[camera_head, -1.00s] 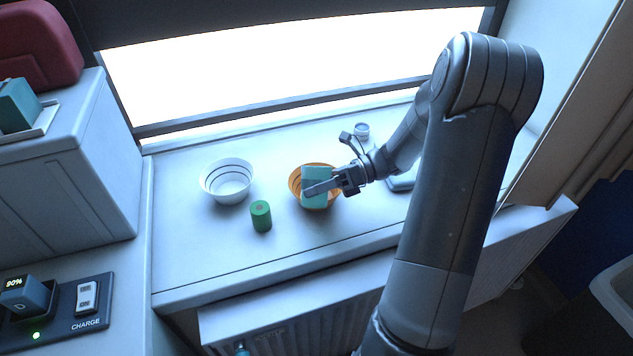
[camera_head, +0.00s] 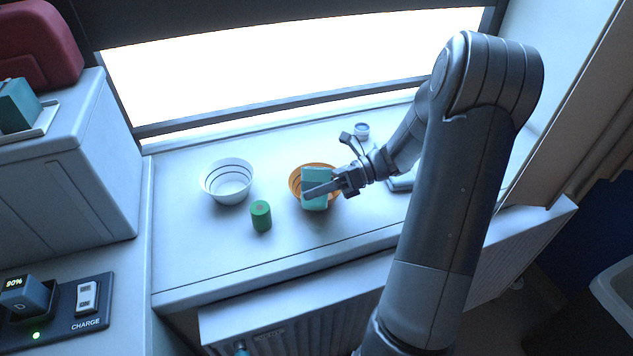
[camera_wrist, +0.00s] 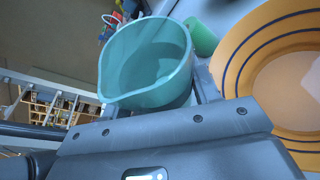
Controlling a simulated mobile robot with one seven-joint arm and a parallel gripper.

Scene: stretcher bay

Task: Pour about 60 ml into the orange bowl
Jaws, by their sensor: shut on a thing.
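The orange bowl (camera_head: 295,187) sits on the sill, partly hidden behind the teal vessel. My gripper (camera_head: 322,189) is shut on the teal vessel (camera_head: 315,178) and holds it over the bowl, looking tilted. In the wrist view, the teal vessel (camera_wrist: 150,62) has an open mouth with a pouring lip at the left, and the orange bowl (camera_wrist: 243,62) is to its right. A paler patch shows in the bowl; I cannot tell whether it is liquid. No stream is visible, and the liquid level in the vessel is unclear.
A white bowl (camera_head: 228,182) and a green cylinder (camera_head: 261,216) stand left of the orange bowl. A small pale round container (camera_head: 362,131) stands behind my wrist. The front of the sill (camera_head: 215,268) is clear. The window is behind.

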